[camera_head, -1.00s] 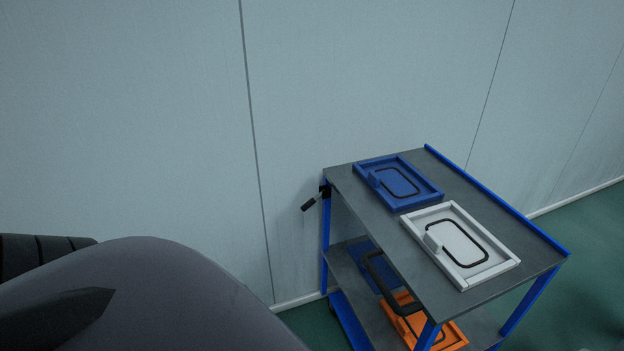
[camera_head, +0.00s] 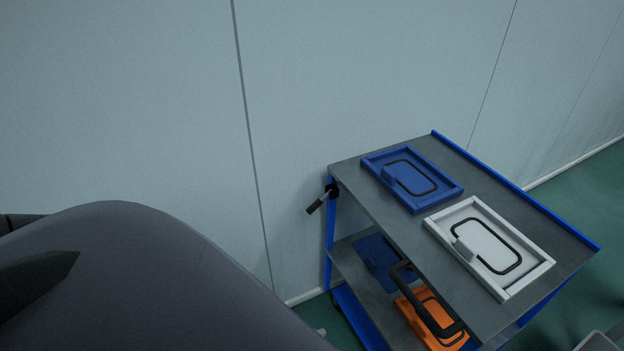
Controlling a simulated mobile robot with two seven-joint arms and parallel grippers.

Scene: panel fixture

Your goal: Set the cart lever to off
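The cart (camera_head: 360,191) stands against the wall at the right, with a grey top, blue frame and a lower shelf. Its lever (camera_head: 315,207) sticks out from the cart's near left corner, just below the top. The lever has a black grip, a short pale shaft and a black pivot (camera_head: 332,191). It slants down and to the left. Neither of my grippers can be made out, and nothing is seen touching the lever. A large dark grey rounded part, which seems to be my own arm, fills the lower left.
A blue framed panel (camera_head: 424,202) and a white framed panel (camera_head: 505,292) lie on the cart top. An orange panel (camera_head: 417,321) and a dark blue panel (camera_head: 373,256) are on the lower shelf. The wall (camera_head: 120,100) is close behind. Green floor shows at right.

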